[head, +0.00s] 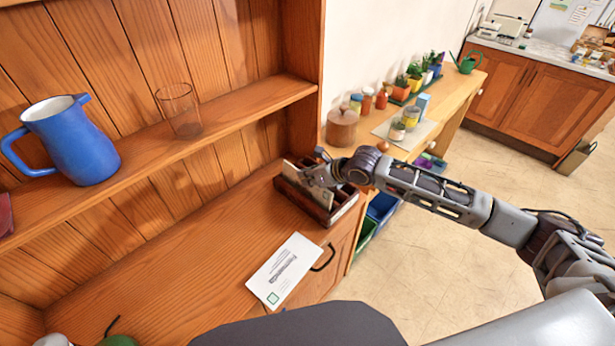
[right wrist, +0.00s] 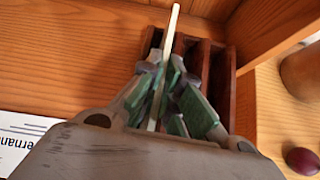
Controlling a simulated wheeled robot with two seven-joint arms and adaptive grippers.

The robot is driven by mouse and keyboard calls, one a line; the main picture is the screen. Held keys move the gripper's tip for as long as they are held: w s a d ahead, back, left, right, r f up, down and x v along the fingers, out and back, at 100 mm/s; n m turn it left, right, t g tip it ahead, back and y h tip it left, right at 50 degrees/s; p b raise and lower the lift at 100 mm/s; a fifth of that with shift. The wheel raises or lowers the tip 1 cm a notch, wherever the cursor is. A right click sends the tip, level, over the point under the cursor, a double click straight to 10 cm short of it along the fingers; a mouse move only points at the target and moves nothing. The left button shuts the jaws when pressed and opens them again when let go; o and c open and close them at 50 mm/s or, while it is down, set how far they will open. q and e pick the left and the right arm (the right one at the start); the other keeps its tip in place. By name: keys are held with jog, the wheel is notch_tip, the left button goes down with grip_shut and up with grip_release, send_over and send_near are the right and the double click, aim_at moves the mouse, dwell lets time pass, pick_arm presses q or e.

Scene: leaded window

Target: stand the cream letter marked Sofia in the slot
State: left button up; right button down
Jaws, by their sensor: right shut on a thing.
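My right gripper (head: 312,178) is shut on a cream letter (head: 291,171), which stands on edge. In the right wrist view the letter (right wrist: 173,30) shows as a thin upright strip between the fingers (right wrist: 165,88). No name on it can be read. The dark red-brown wooden rack (head: 345,209) stands on the cabinet top under the gripper. In the right wrist view its slot dividers (right wrist: 218,75) show right of the letter. The letter is at the rack's left part; how deep it sits is hidden by the fingers. My left gripper is not in view.
A blue jug (head: 75,140) and a clear glass (head: 180,112) stand on the shelf above.

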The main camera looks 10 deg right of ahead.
jog(key=c, duration=1.5)
grip_release()
jog(key=shift+c, duration=0.2)
jog(key=v, duration=1.2)
jog(key=shift+a, duration=0.1)
